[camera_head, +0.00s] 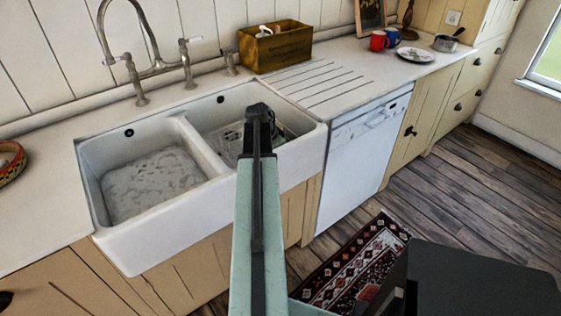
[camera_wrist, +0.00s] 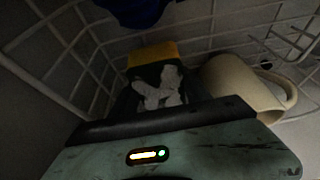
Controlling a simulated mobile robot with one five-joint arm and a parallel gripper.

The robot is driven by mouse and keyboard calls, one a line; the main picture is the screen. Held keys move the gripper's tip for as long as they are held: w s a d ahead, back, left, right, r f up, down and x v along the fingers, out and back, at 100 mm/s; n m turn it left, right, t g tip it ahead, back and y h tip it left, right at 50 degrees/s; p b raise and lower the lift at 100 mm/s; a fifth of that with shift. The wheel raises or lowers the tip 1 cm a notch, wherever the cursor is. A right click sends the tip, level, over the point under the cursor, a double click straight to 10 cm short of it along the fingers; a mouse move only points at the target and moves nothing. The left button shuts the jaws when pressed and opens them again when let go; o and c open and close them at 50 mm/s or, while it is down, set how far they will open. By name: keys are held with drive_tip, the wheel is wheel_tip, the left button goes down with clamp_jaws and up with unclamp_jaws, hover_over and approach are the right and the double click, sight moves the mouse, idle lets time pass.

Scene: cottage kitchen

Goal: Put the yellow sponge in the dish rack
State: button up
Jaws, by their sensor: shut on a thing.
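The yellow sponge (camera_wrist: 155,54) shows in the wrist view just beyond my gripper (camera_wrist: 159,86), which is shut on it. Only a strip of the sponge shows; the fingers hide the rest. White wires of the dish rack (camera_wrist: 62,37) surround the sponge and the fingers, so both appear to be inside the rack. I cannot tell whether the sponge touches the rack's floor. In the head view, my arm reaches over the right sink basin and hides most of what is in it, including the sponge.
A cream mug (camera_wrist: 238,88) lies close to the right of my fingers. A dark blue item (camera_wrist: 140,8) is beyond the sponge. The double sink (camera_head: 150,245) has an empty left basin.

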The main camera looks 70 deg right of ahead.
drive_tip(key=shift+r, duration=0.1)
drive_tip(key=o, duration=1.3)
drive_tip(key=p+v, duration=1.1)
drive_tip(key=v, duration=0.1)
drive_tip(key=shift+s+r+p, duration=0.1)
drive_tip(key=shift+r+p, duration=0.05)
drive_tip(key=shift+p, duration=0.15)
